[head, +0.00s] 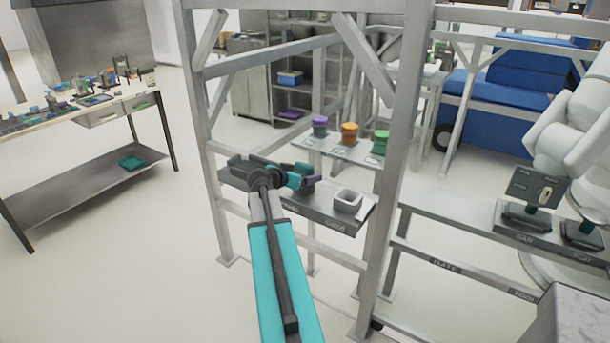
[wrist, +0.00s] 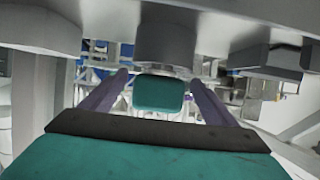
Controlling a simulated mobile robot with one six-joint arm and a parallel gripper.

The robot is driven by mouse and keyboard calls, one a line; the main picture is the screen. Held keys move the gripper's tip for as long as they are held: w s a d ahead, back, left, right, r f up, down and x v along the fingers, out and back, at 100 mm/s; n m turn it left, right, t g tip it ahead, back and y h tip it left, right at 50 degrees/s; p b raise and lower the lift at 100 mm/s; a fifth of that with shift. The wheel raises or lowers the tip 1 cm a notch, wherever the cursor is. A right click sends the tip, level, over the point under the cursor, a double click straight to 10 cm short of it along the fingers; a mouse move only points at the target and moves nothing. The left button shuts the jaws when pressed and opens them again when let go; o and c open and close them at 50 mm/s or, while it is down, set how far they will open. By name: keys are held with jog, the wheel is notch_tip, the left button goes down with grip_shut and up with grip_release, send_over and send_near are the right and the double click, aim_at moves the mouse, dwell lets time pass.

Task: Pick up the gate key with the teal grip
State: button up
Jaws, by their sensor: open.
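A teal grip (wrist: 158,93) shows in the wrist view as a rounded block on the end of a grey cylindrical holder (wrist: 165,40). My gripper (wrist: 160,79) is open, with its two purple fingers on either side of the teal grip. A gap shows on both sides, so the fingers do not appear to touch it. In the head view my gripper (head: 309,182) is at the grey shelf inside the metal frame. There my own arm and wrist hide most of the holder, and I cannot clearly tell the key from my teal gripper body.
A pale square bin (head: 347,208) stands on the shelf (head: 325,219) right of my gripper. Behind it, purple (head: 320,120), orange (head: 349,126) and green (head: 380,136) items stand on another shelf. Frame posts (head: 398,150) flank my arm. Other grey holders (wrist: 262,60) hang close by.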

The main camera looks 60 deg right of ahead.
jog(key=shift+d+f, duration=0.15)
jog(key=shift+d, duration=0.15)
dwell(0.4)
jog(key=c, duration=1.3)
jog(key=shift+r+b, duration=1.15)
jog(key=shift+r, duration=3.9)
